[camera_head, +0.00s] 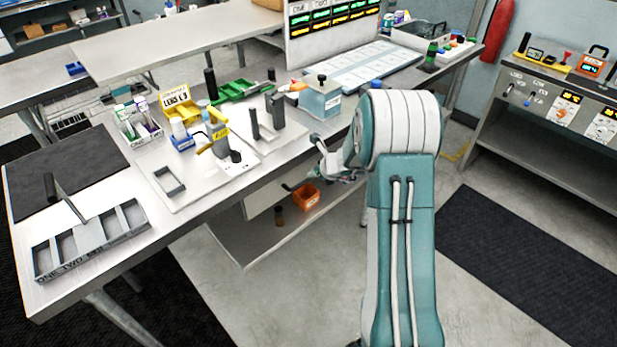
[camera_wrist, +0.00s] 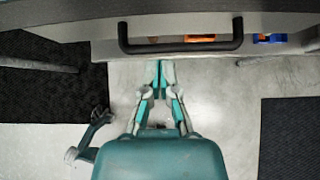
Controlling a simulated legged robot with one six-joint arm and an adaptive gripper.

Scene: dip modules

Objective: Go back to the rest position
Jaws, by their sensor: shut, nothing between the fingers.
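My gripper (camera_wrist: 159,68) is shut and empty in the wrist view, its two fingertips together. The floor shows below it. A black bar handle (camera_wrist: 180,47) on a grey edge lies just beyond the fingertips in that view; I cannot tell whether they touch. In the head view my teal and white arm is folded in front of the workbench (camera_head: 215,215), and the gripper end is mostly hidden beside it, near the bench's front edge.
On the bench are a grey compartment tray (camera_head: 90,240) with a post, a yellow bin (camera_head: 180,105), a green tray (camera_head: 243,90) and a blue-grey box (camera_head: 320,98). An orange bin (camera_head: 306,196) sits on the shelf below. A control console (camera_head: 560,100) stands right. Open floor lies between.

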